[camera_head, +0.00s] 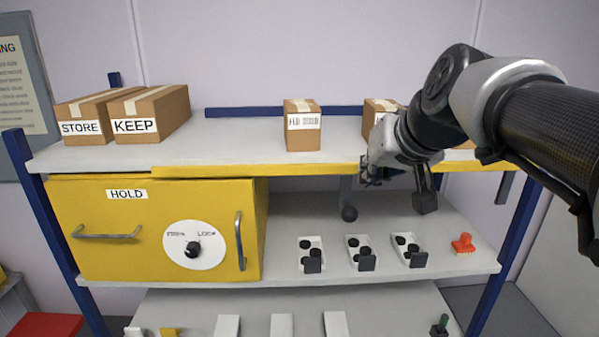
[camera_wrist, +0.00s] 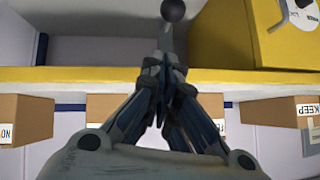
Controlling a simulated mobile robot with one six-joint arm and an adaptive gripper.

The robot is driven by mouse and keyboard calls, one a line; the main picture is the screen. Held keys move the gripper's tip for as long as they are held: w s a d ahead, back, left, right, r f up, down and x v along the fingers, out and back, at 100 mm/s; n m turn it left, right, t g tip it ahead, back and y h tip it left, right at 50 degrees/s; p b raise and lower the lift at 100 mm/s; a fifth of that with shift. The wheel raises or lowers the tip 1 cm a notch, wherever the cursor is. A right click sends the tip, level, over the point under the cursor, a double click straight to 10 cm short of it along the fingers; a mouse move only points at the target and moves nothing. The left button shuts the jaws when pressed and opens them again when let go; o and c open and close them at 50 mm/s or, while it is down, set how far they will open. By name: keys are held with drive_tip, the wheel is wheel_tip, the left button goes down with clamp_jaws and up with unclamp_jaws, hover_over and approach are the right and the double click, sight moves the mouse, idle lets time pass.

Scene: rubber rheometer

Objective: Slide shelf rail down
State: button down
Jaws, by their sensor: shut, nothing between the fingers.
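The yellow shelf rail (camera_head: 270,171) runs along the front edge of the upper shelf. A grey post with a dark ball knob (camera_head: 348,213) hangs below it. In the wrist view the rail (camera_wrist: 70,75) crosses the picture, and the knob (camera_wrist: 173,10) shows just past my fingertips. My gripper (camera_head: 368,178) is in front of the rail beside the post, partly hidden by my wrist. In the wrist view my gripper (camera_wrist: 165,62) has its fingertips together, empty, in line with the post. I cannot tell whether they touch the post or the rail.
A yellow HOLD cabinet (camera_head: 150,255) stands at left under the upper shelf. White trays with black pieces (camera_head: 312,242) and an orange piece (camera_head: 463,244) sit on the middle shelf (camera_head: 285,279). Cardboard boxes (camera_head: 302,138) stand on the upper shelf. A blue post (camera_head: 500,250) bounds the right side.

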drive_tip(key=v, duration=0.8)
drive_tip(key=shift+s, duration=0.35)
drive_tip(key=shift+a, duration=0.1)
drive_tip(key=s+f+g+b, duration=0.1)
drive_tip(key=s+f+b, duration=0.6)
drive_tip(key=f, duration=0.9)
drive_tip(key=s+a+f+g+h+b, duration=0.1)
drive_tip(key=s+f+b, duration=0.5)
drive_tip(key=f, duration=1.1)
drive_tip(key=s+f+g+b, duration=0.2)
drive_tip(key=s+f+b, duration=0.5)
drive_tip(key=f, duration=0.9)
drive_tip(key=b, duration=0.2)
drive_tip(key=shift+s+a+f+n+g+h+b, duration=0.25)
drive_tip(key=shift+s+f+n+g+h+b, duration=0.05)
drive_tip(key=shift+f+n+g+h+b, duration=0.1)
